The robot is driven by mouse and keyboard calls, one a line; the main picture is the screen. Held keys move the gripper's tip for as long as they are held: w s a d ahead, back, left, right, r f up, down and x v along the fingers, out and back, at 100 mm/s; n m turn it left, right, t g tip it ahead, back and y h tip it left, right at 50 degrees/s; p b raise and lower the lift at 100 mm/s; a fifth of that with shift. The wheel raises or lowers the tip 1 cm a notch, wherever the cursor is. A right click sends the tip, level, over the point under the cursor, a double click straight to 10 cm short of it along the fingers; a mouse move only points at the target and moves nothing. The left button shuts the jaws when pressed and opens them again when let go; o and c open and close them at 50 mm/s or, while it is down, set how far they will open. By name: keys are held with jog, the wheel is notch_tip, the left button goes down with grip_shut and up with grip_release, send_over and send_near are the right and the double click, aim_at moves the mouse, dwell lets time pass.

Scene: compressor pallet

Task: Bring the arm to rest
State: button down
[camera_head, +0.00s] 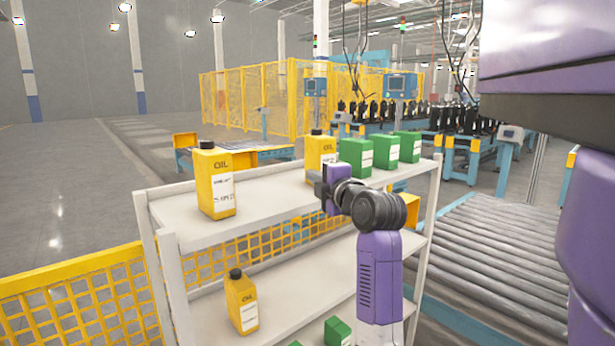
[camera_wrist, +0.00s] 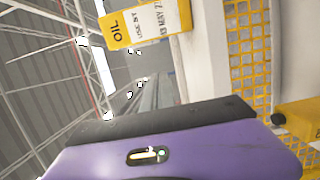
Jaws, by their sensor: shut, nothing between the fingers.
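My arm, purple with a dark wrist joint, reaches over the right part of a white shelf rack in the head view. My gripper (camera_head: 320,187) is at the upper shelf's level, pointing left, shut and empty. It overlaps the lower part of a yellow oil bottle (camera_head: 320,147); whether they touch cannot be told. In the wrist view, the purple housing and dark edge of my gripper (camera_wrist: 155,122) fill the bottom, and a yellow oil bottle (camera_wrist: 140,24) shows sideways at the top.
The rack's upper shelf (camera_head: 270,205) holds another yellow bottle (camera_head: 213,182) and several green boxes (camera_head: 385,150). Its lower shelf holds a yellow bottle (camera_head: 241,302) and green boxes (camera_head: 337,331). A yellow mesh fence (camera_head: 85,305) stands behind. A roller conveyor (camera_head: 490,255) runs at right.

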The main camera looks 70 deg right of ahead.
jog(key=shift+v, duration=1.05)
